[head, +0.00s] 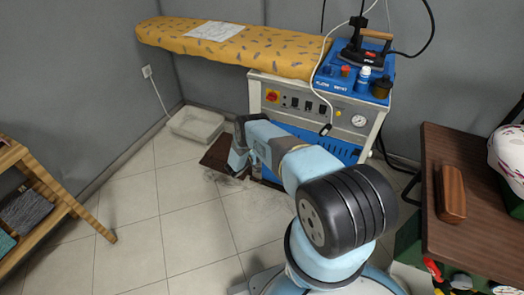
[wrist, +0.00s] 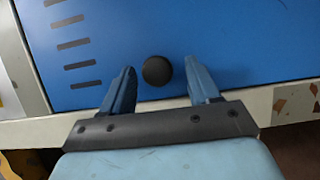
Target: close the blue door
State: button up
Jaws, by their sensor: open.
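The blue door (head: 345,152) is on the front of the white and blue ironing machine, with dark slots at its right; my arm hides much of it in the head view. In the wrist view the blue door (wrist: 220,25) fills the upper part, with slots at left and a round black knob (wrist: 157,71). My gripper (wrist: 160,68) is open, one finger on each side of the knob, with visible gaps. It also shows partly in the head view (head: 240,158), low at the machine's left front. How far the door stands open, I cannot tell.
A yellow ironing board (head: 225,40) sticks out left above my arm. A pale tray (head: 196,124) and a dark brown patch (head: 215,155) lie on the floor. A wooden shelf (head: 45,180) stands left, a brown table (head: 465,235) right. Tiled floor is clear at front left.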

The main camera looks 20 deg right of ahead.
jog(key=v, duration=1.3)
jog(key=shift+a, duration=0.4)
jog(key=shift+s+f, duration=0.1)
jog(key=shift+f, duration=0.05)
